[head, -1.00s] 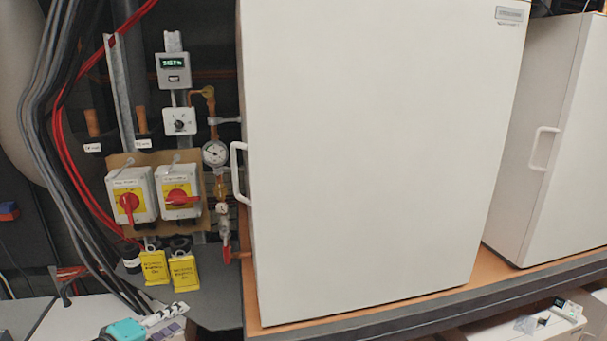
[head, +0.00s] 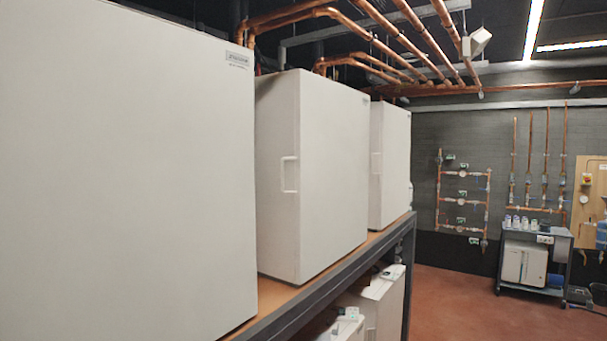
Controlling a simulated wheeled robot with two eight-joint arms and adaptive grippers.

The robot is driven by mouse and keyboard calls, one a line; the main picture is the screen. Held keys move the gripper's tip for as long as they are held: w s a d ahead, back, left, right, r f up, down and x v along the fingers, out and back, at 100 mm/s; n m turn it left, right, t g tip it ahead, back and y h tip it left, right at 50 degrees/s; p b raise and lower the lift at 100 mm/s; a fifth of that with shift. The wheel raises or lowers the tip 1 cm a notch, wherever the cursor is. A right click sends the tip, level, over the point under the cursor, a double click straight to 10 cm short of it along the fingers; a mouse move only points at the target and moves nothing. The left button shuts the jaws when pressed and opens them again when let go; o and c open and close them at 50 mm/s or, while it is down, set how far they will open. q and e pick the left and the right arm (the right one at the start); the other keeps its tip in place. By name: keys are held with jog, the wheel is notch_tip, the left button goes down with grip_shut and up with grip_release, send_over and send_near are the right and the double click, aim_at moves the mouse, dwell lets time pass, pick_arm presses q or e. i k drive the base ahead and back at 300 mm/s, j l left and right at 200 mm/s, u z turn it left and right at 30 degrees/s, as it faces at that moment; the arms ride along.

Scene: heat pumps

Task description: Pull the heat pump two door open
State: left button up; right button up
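Three white heat pump cabinets stand in a row on a raised shelf in the head view. The nearest cabinet (head: 120,180) fills the left side, with a small label at its upper right corner; its handle is out of view. The middle cabinet (head: 335,170) has a white vertical handle (head: 289,174) near its front left edge, and its door looks shut. The far cabinet (head: 395,165) is partly hidden behind the middle one and also looks shut. I cannot read any number on them. Neither of my grippers is in view.
The shelf (head: 310,306) has a dark front edge, with white units (head: 380,300) below it. Red floor (head: 455,300) is open to the right. A grey cart (head: 535,262) stands by the back wall. Copper pipes (head: 385,40) run overhead.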

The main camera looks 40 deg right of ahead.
aim_at(331, 159)
jog(key=z, duration=1.5)
jog(key=i+z, duration=0.15)
